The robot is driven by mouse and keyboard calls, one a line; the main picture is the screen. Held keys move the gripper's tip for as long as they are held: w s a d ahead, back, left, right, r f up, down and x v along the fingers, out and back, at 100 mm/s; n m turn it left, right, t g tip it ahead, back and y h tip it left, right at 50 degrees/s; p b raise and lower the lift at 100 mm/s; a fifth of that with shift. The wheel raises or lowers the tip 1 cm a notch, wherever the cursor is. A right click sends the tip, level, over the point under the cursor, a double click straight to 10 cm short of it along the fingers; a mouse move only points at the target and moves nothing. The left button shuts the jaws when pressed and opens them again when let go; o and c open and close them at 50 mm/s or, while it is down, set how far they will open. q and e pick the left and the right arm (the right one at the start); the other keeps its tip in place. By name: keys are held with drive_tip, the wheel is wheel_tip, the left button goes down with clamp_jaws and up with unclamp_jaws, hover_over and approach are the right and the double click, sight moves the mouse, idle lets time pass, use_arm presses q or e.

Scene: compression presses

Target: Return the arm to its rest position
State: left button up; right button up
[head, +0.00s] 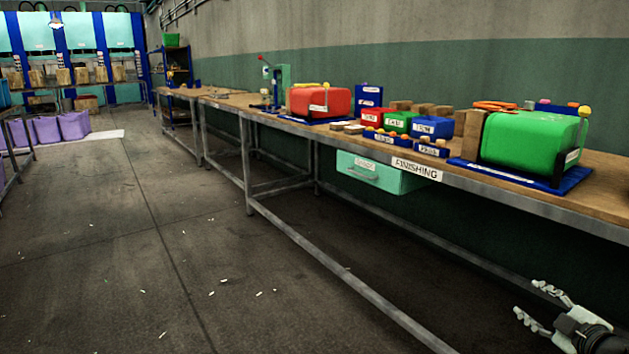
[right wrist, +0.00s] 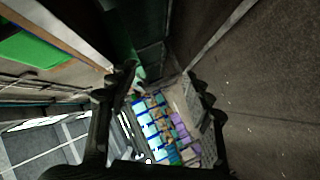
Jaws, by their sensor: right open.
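My right gripper (head: 535,305) is at the lower right of the head view, below and in front of the workbench edge. Its fingers are spread and nothing is between them. In the right wrist view the same gripper (right wrist: 165,85) shows two dark fingers apart, with the floor and distant shelving beyond. My left gripper is not in either view. The long workbench (head: 450,186) runs along the wall, with a green press (head: 530,138) on a blue base near its right end and a red press (head: 322,102) farther along.
Between the presses stand small red, green and blue bins (head: 433,127) and wooden blocks. A mint drawer (head: 375,172) hangs under the bench. The bench's metal legs and lower rails (head: 345,285) are near the right gripper. The floor (head: 150,230) at left is open, with small white scraps.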

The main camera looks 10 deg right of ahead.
drive_tip(key=s+a+f+m+g+h, duration=0.1)
drive_tip(key=s+a+f+m+g, duration=0.25)
drive_tip(key=s+a+f, duration=0.5)
drive_tip(key=s+a+f+m+g+h, duration=0.2)
drive_tip(key=s+a+f+m+g, duration=0.3)
drive_tip(key=f, duration=0.6)
drive_tip(key=s+a+f+g+y, duration=0.1)
drive_tip(key=s+a+f, duration=0.1)
drive_tip(key=s+a, duration=0.3)
drive_tip(key=s+a+f+g+y, duration=0.2)
drive_tip(key=s+a, duration=0.4)
drive_tip(key=a, duration=0.4)
drive_tip(key=shift+f, duration=0.8)
drive_tip(key=shift+d, duration=0.15)
